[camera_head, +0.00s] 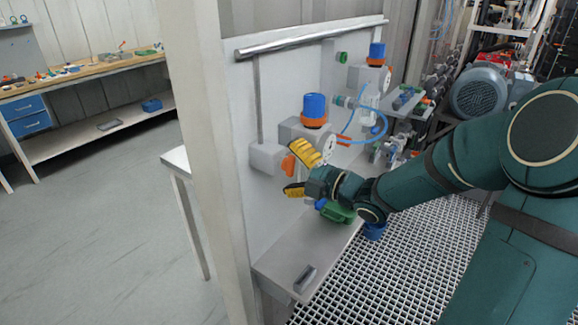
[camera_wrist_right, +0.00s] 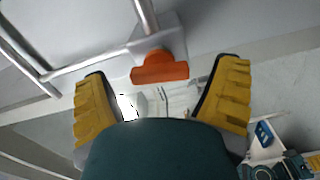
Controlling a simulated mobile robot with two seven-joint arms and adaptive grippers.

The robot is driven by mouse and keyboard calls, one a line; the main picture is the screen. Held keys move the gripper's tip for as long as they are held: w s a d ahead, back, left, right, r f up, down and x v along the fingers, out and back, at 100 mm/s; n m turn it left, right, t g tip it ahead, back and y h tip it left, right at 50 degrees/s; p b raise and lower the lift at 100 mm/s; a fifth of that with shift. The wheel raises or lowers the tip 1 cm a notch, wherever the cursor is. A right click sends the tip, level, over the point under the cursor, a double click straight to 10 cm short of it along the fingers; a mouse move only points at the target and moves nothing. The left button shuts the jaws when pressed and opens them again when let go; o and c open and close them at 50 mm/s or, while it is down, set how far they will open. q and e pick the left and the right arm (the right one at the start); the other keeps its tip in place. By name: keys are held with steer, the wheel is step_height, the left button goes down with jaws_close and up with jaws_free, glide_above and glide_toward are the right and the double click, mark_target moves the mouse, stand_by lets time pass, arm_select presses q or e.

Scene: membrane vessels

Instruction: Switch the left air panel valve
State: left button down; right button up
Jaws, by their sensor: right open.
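The left air panel valve shows as an orange handle (camera_head: 287,163) on a grey block (camera_head: 266,158) with a pipe above it, on the white panel. In the right wrist view the orange handle (camera_wrist_right: 160,70) lies crosswise ahead, between the two yellow fingers, and looks clear of both. My right gripper (camera_head: 290,169) is open and empty, with one yellow finger above the handle's level and one below. The gripper also shows in the wrist view (camera_wrist_right: 162,80). Whether its fingertips reach past the handle is hard to tell. My left gripper is not in view.
A blue-topped regulator (camera_head: 314,108) stands close behind the gripper, and another (camera_head: 376,53) is further right. A blue hose (camera_head: 382,125) loops nearby. A shelf (camera_head: 290,258) is below the panel, and a beige post (camera_head: 205,150) stands left of it. A workbench (camera_head: 85,72) is far left.

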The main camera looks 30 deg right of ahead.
steer(key=v, duration=1.1)
steer(key=shift+f, duration=0.1)
steer(key=w+a+f+m+g+h, duration=0.1)
steer(key=w+a+f+m, duration=0.2)
steer(key=f+m, duration=0.3)
steer(key=w+a+f+m+g+h, duration=0.1)
steer(key=w+a+f+m+g, duration=0.15)
steer(key=f, duration=0.45)
steer(key=w+a+f+m+g+h, duration=0.1)
steer(key=w+a+f+m, duration=0.2)
steer(key=f+m, duration=0.35)
steer(key=s+a+f+m+g, duration=0.7)
steer(key=s+a+f+g, duration=0.3)
steer(key=s+a+f, duration=0.4)
steer(key=a+f, duration=0.4)
steer(key=f, duration=0.1)
steer(key=shift+s, duration=0.2)
steer(key=shift+g, duration=0.25)
